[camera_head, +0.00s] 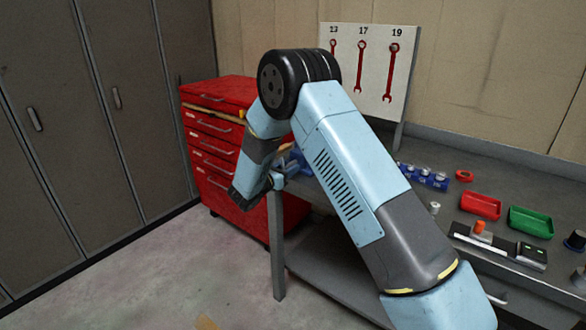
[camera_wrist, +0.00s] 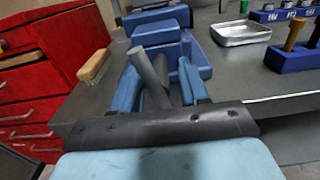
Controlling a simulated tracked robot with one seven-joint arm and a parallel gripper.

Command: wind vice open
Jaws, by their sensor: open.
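The blue vice (camera_wrist: 155,32) sits at the bench edge in the upper middle of the wrist view. Its grey bar handle (camera_wrist: 147,68) slants up to the left in front of the vice body. My gripper (camera_wrist: 157,78) is open, with one blue finger on each side of the grey bar. I cannot tell whether either finger touches it. In the head view my gripper (camera_head: 274,182) is beside the left bench end, and the vice (camera_head: 296,160) is mostly hidden behind my arm.
A red drawer cabinet (camera_head: 212,170) stands left of the bench. A wooden-backed brush (camera_wrist: 94,66) lies near the bench edge, and a metal tray (camera_wrist: 241,33) is right of the vice. A blue holder (camera_wrist: 298,58) is farther right. Floor before the lockers is clear.

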